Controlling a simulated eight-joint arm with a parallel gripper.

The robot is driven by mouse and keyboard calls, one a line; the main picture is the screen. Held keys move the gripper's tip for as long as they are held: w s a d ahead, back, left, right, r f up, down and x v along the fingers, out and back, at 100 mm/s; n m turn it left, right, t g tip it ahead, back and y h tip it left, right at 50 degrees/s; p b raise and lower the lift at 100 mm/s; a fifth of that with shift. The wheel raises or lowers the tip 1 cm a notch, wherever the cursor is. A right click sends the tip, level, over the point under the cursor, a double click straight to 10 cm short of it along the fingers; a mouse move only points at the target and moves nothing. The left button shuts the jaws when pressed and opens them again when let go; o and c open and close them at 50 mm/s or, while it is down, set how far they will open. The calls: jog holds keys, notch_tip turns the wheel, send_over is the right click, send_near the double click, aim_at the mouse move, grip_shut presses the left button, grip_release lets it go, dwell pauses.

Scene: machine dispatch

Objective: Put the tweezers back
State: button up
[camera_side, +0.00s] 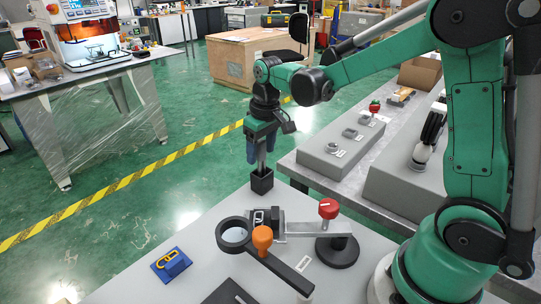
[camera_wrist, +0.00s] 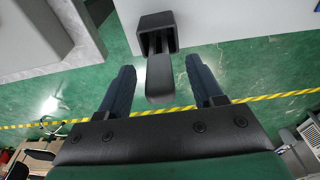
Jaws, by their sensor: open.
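The tweezers (camera_wrist: 160,80) are grey and stand in a small black square holder (camera_side: 262,182) at the far corner of the grey table. In the wrist view their near end is a blunt dark block, and their two thin legs run into the opening of the holder (camera_wrist: 145,22). In the side view a grey strip of the tweezers (camera_side: 261,158) shows above the holder. My gripper (camera_side: 262,152) is above the holder, pointing down. Its two blue fingers are open on either side of the tweezers, with visible gaps in the wrist view (camera_wrist: 160,66).
A magnifier stand (camera_side: 234,237), an orange-knobbed post (camera_side: 262,240), a red-knobbed fixture (camera_side: 328,209) and a blue block with a yellow clip (camera_side: 171,264) stand on the table. A grey bench with boxes (camera_side: 340,150) lies to the right. Open floor lies beyond the corner.

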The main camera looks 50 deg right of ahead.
notch_tip(320, 180, up, 10)
jog(key=s+r, duration=0.1)
jog(key=s+a+f+t, duration=0.5)
jog(key=s, duration=0.4)
jog(key=shift+f+t, duration=0.4)
dwell(0.8)
